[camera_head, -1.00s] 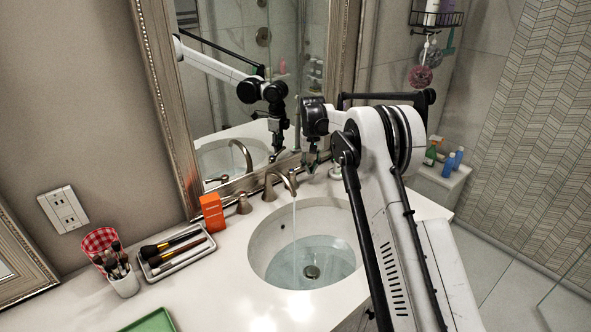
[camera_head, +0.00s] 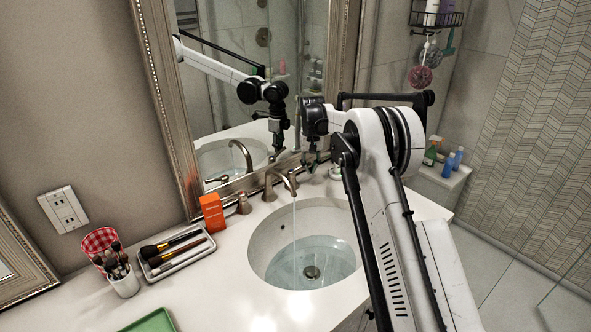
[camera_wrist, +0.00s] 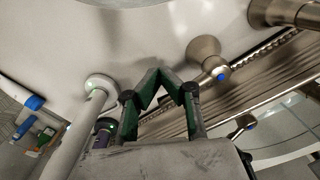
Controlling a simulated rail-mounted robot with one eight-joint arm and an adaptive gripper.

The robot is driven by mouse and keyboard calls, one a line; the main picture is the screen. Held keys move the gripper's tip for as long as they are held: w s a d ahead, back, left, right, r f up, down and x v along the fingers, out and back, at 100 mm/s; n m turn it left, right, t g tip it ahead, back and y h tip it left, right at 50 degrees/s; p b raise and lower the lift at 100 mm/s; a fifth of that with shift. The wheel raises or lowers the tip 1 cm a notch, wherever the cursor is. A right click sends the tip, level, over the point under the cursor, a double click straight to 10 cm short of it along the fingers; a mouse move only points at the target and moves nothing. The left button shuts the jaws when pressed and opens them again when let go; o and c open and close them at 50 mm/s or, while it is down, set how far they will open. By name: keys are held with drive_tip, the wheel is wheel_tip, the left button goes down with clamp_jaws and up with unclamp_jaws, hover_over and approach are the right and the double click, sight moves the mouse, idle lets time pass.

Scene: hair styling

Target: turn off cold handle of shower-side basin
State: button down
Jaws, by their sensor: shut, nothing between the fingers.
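The shower-side basin (camera_head: 262,252) holds water. A thin stream (camera_head: 294,222) runs into it from the curved metal spout (camera_head: 280,175). The cold handle (camera_wrist: 205,50), metal with a blue dot on its end, shows in the wrist view to the right of my fingertips, with a visible gap between. In the head view I cannot make it out clearly near my gripper. My gripper (camera_wrist: 159,76) has green fingers, closed together at the tips and empty. In the head view my gripper (camera_head: 311,163) hangs behind the basin, right of the spout, near the mirror.
The other handle (camera_head: 244,204) stands left of the spout beside an orange box (camera_head: 212,213). A brush tray (camera_head: 176,256) lies further left. The mirror frame (camera_head: 165,95) rises close behind. A white post-like object (camera_wrist: 83,125) stands left of my fingers in the wrist view.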

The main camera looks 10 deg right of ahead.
drive_tip(key=shift+w+a, duration=0.2)
drive_tip(key=shift+w, duration=0.35)
drive_tip(key=shift+s+d+b, duration=0.35)
drive_tip(key=shift+s+b, duration=0.05)
drive_tip(key=shift+s, duration=0.15)
wheel_tip(320, 180, up, 7)
drive_tip(key=p, duration=0.2)
drive_tip(key=s+r+t+b, duration=0.1)
drive_tip(key=s+r+t, duration=0.1)
drive_tip(key=s+r, duration=0.9)
drive_tip(key=s+r+t+b, duration=0.1)
drive_tip(key=s+r+t, duration=0.1)
drive_tip(key=s+r, duration=0.9)
drive_tip(key=s+f+t, duration=0.1)
drive_tip(key=s+f, duration=0.3)
drive_tip(key=s, duration=0.6)
drive_tip(key=s+f+t+b, duration=0.1)
drive_tip(key=s+f, duration=0.4)
drive_tip(key=s, duration=0.6)
drive_tip(key=s+f+t+b, duration=0.1)
drive_tip(key=s+f, duration=0.3)
drive_tip(key=s, duration=0.7)
drive_tip(key=shift+s+a+f, duration=0.15)
drive_tip(key=shift+s+f, duration=0.05)
drive_tip(key=shift+f, duration=0.15)
